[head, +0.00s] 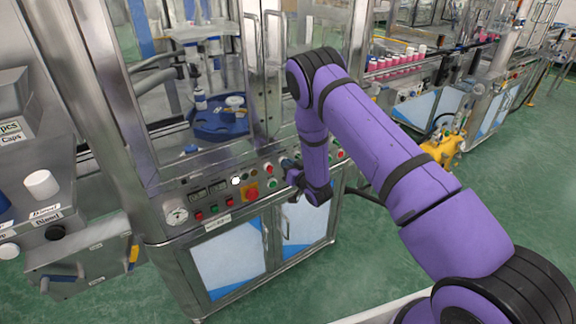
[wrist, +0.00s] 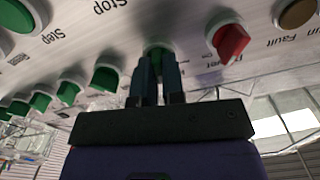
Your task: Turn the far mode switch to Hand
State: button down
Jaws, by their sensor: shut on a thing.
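My gripper (wrist: 157,70) is shut on a green switch knob (wrist: 158,45) on the steel control panel. In the wrist view its two dark fingers stand on either side of the knob, close together. The fingers cover most of the knob, so I cannot read its pointing direction or label. In the head view my gripper (head: 291,168) is at the right part of the machine's front panel (head: 218,188), and the knob is hidden. No label reading Hand is legible.
A red knob (wrist: 232,42) sits close to the right of my fingers in the wrist view. Several green knobs, one of them here (wrist: 105,77), line the left. A red button on a yellow base (head: 251,193) is on the panel. Green floor (head: 370,270) is open in front.

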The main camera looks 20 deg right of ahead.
jog(key=shift+s+a+f+n, duration=0.1)
jog(key=shift+n, duration=4.1)
jog(key=c, duration=1.2)
grip_release()
jog(key=v, duration=1)
jog(key=shift+s, duration=0.4)
